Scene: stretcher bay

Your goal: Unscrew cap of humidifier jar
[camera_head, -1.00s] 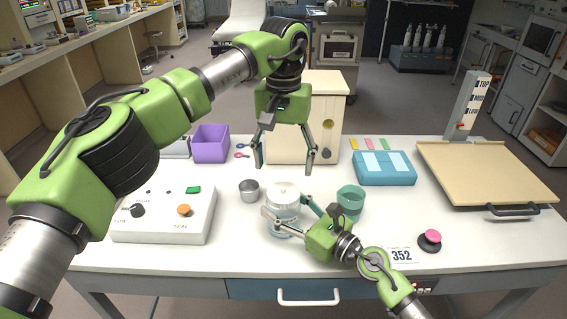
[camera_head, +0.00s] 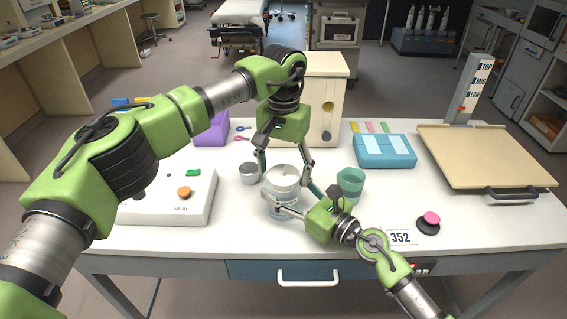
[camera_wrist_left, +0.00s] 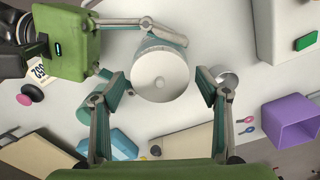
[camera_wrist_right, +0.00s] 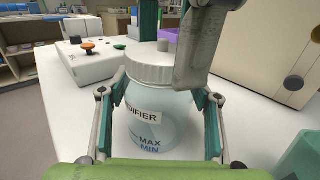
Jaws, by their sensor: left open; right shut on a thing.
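The humidifier jar (camera_wrist_right: 158,130) is clear, labelled, and stands upright on the table with its white cap (camera_wrist_right: 152,66) on. In the head view the cap (camera_head: 284,176) is at the centre of the table. My right gripper (camera_head: 281,212) is shut around the jar's body from the front right. My left gripper (camera_head: 285,182) points down with open fingers on either side of the cap. In the left wrist view the cap (camera_wrist_left: 160,77) lies between and beyond the left fingertips, with gaps visible. The right fingers partly hide the jar's body in the head view.
A metal cup (camera_head: 249,173) stands just left of the jar and a green cup (camera_head: 350,183) to its right. A control box (camera_head: 190,205) is at left, a blue case (camera_head: 384,150) at right. A cream cabinet (camera_head: 328,100) stands behind.

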